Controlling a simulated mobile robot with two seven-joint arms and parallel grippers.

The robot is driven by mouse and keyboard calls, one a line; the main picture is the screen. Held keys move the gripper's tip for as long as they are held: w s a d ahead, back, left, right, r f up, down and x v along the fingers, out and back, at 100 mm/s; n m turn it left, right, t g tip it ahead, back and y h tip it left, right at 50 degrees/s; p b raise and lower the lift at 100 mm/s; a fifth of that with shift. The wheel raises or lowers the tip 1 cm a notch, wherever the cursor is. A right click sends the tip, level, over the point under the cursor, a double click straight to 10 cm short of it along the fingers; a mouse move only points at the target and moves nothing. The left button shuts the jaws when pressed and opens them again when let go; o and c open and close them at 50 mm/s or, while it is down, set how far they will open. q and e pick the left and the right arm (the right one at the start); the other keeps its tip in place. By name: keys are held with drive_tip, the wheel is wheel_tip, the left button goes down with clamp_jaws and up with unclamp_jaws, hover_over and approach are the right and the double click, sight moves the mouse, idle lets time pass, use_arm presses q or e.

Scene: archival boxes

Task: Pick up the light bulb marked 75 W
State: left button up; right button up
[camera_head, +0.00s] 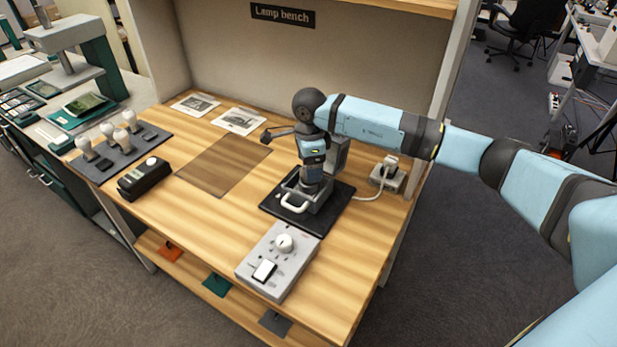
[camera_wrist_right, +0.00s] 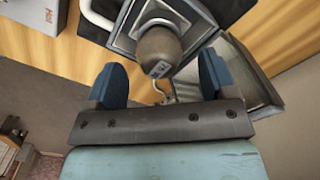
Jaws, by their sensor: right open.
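Several pale bulbs (camera_head: 121,138) stand upright in a dark rack (camera_head: 98,165) at the bench's left; their markings are too small to read. A grey-brown bulb (camera_wrist_right: 160,48) sits in the metal lamp fixture (camera_head: 325,195); its dark marking is not clearly legible. My right gripper (camera_head: 312,172) is directly above this fixture. In the right wrist view, the open blue-padded fingers (camera_wrist_right: 161,82) are on either side of the marked bulb's near end, with gaps and no visible contact. In the head view my gripper mostly hides this bulb. My left gripper is out of view.
A grey control box (camera_head: 278,262) with a knob and switch stands in front of the fixture. A plug outlet (camera_head: 388,173) with a cable is at its right. A black box (camera_head: 145,180) and a brown mat (camera_head: 224,165) lie left. The bench wall stands behind.

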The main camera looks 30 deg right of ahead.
wheel_tip(320, 180, down, 4)
drive_tip(key=shift+a+r, duration=0.1)
drive_tip(key=shift+r, duration=0.15)
drive_tip(key=c, duration=1)
drive_tip(key=shift+r, duration=0.15)
